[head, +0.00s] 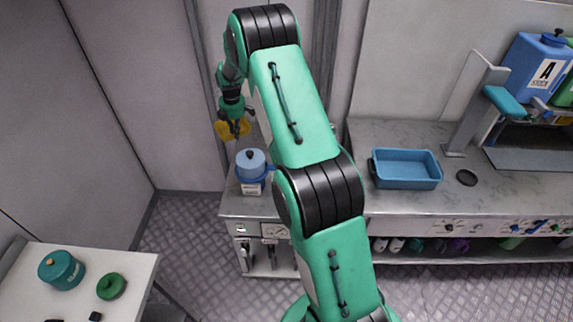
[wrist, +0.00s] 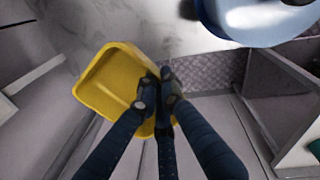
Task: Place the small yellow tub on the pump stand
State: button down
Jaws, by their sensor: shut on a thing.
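The small yellow tub (head: 222,130) is in my gripper (head: 236,132), above the left end of the grey counter. In the wrist view the tub (wrist: 108,85) hangs tilted to the left of the fingers. My gripper (wrist: 163,88) is shut on its rim or wall, and the fingers hide part of that edge. I cannot tell for certain which thing is the pump stand. A grey upright with a teal head (head: 476,105) stands on the counter at the right. A blue-topped container with a label (head: 251,165) stands just below my gripper.
A blue tray (head: 406,170) and a small black disc (head: 466,177) lie on the counter (head: 410,137). A blue tank marked A (head: 538,67) sits at the far right. A white table (head: 95,262) at lower left holds a teal pot (head: 62,270) and a green one (head: 111,287).

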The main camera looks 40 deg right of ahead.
jog(key=s+d+m, duration=0.2)
jog(key=s+d, duration=0.2)
jog(key=d, duration=0.6)
jog(key=shift+w+f, duration=0.15)
jog(key=shift+f, duration=2.35)
jog(key=shift+a+f+n, duration=0.1)
jog(key=shift+f+n, duration=0.05)
jog(key=shift+n, duration=0.15)
jog(key=shift+f+b, duration=0.45)
jog(key=shift+f, duration=2.55)
jog(key=shift+f, duration=1.85)
jog(key=shift+f+b, duration=0.15)
jog(key=shift+b, duration=0.15)
